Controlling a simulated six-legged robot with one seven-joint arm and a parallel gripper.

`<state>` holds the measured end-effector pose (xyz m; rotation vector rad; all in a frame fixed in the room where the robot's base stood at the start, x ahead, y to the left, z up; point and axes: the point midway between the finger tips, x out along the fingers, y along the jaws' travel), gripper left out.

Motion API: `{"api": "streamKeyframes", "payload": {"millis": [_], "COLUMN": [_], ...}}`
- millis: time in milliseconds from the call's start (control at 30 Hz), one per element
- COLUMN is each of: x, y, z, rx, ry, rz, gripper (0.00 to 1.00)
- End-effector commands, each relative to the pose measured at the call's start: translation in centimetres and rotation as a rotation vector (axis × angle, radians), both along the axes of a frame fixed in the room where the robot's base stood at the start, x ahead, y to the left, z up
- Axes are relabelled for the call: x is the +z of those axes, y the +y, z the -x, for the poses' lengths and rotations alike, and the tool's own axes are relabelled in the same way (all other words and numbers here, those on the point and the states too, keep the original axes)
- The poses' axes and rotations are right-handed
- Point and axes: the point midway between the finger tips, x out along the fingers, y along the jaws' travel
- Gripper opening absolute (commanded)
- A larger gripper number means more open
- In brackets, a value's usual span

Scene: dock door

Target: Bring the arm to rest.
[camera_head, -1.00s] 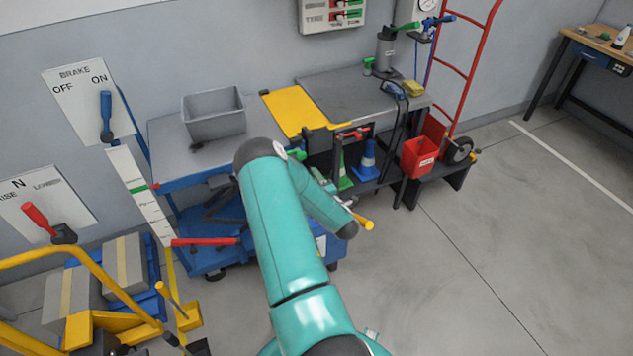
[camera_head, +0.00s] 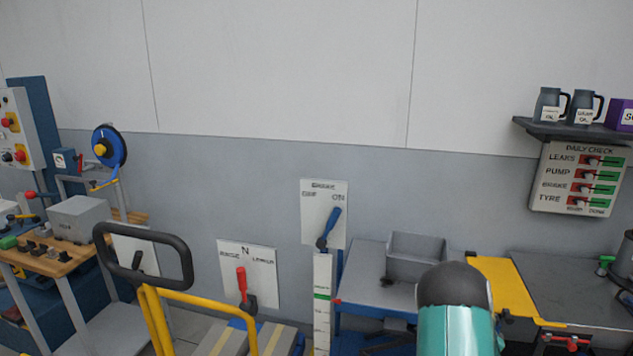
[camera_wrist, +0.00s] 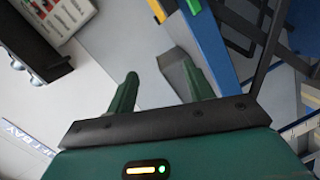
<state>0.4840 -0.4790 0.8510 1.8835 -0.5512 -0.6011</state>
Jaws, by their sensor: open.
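My gripper (camera_wrist: 160,90) shows in the wrist view as two green fingers standing well apart on a dark bar, with nothing between them. Pale surface lies beyond the fingers, and a grey block shape is close behind the right finger. In the head view my teal arm (camera_head: 457,328) with its dark rounded joint rises at the bottom, in front of the grey bin (camera_head: 415,252) on the bench. My gripper is hidden in that view.
A brake panel (camera_head: 324,212) with a blue lever and a panel (camera_head: 249,274) with a red lever are on the wall. A yellow handle frame (camera_head: 153,315) stands front left. A check board (camera_head: 580,180) hangs under a shelf (camera_head: 571,132) at the right. The upper wall is bare.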

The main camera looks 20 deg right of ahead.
Motion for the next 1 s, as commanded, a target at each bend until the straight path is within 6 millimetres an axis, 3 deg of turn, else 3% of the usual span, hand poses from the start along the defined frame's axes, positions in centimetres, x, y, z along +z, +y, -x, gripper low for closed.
{"api": "streamKeyframes", "payload": {"millis": [33,200,500,767,1000], "x": [1.9,6.2,13.3,18.7,22.7], "y": [1.0,5.1,15.0,25.1,34.4], "z": [-1.1,-3.5,-5.1,-2.9,2.1], "rx": [-0.010,-0.045,-0.064,-0.059,-0.057], "ry": [-0.019,-0.047,-0.048,0.012,0.115], "rz": [-0.048,-0.241,-0.574,-0.829,-1.016], "gripper": [0.52,0.52,0.52,0.52,0.52]}}
